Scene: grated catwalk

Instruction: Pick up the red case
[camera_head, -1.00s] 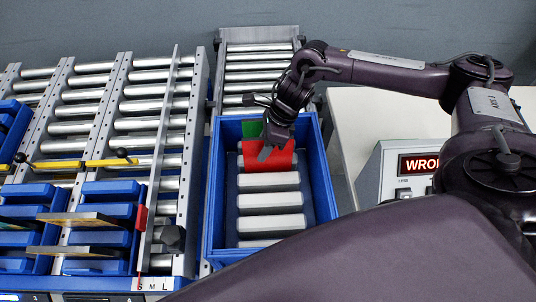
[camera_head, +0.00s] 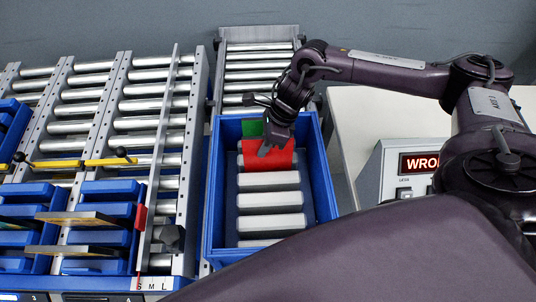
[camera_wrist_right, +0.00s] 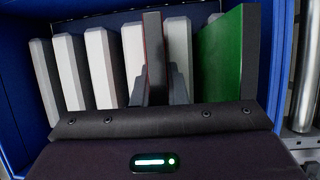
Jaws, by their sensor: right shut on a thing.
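The red case (camera_head: 268,178) stands among other cases inside a blue bin (camera_head: 326,190). My right gripper (camera_head: 270,147) reaches down into the bin from above and is shut on the top part of the red case. In the right wrist view the red case (camera_wrist_right: 153,50) shows nearly edge-on, a dark edge with thin red sides, between the fingers (camera_wrist_right: 155,92). The case's lower part is hidden in the head view. My left gripper is not in view.
A green case (camera_head: 252,128) stands behind the red one, and several white cases (camera_head: 270,200) stand in front. Bin walls surround them closely. Roller conveyors (camera_head: 150,105) with blue trays lie left. A display box (camera_head: 405,165) reading "WRO" stands on the right counter.

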